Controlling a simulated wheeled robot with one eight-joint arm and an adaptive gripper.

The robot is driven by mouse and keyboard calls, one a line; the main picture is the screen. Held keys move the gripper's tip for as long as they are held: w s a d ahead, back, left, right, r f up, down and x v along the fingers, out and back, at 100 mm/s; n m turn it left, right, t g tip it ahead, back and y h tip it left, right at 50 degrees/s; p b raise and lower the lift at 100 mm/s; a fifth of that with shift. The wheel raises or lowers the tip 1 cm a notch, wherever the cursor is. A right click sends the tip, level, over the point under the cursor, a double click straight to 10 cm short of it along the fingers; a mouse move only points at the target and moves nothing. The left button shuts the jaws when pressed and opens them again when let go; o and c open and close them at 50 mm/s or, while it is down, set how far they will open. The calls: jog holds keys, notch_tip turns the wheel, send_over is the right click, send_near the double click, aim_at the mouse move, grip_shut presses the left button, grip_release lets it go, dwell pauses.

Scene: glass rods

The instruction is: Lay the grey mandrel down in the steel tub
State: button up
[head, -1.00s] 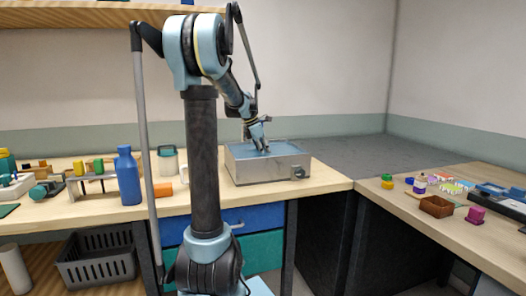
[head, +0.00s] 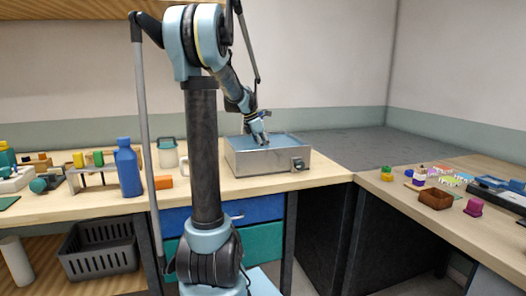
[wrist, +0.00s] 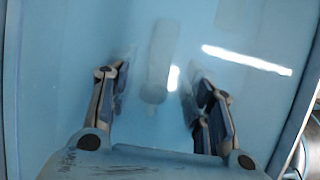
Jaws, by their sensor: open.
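The steel tub (head: 262,168) stands on the wooden bench and holds blue liquid, seen in both views. My gripper (head: 262,143) is over the tub, pointing down. In the wrist view my gripper (wrist: 160,100) is open, its fingers spread with nothing between them. A faint grey rod, which looks like the mandrel (wrist: 158,65), shows beyond the fingertips, blurred and apparently lying in the liquid. It touches neither finger as far as I can see. The mandrel cannot be made out in the head view.
A blue bottle (head: 128,168) and a lidded jar (head: 168,153) stand left of the tub, with an orange block (head: 163,182) nearby. A brown box (head: 435,199) and small coloured items are on the right-hand bench. Bright glare crosses the liquid in the wrist view.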

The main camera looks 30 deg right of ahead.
jog(key=v, duration=1.2)
jog(key=shift+f, duration=0.1)
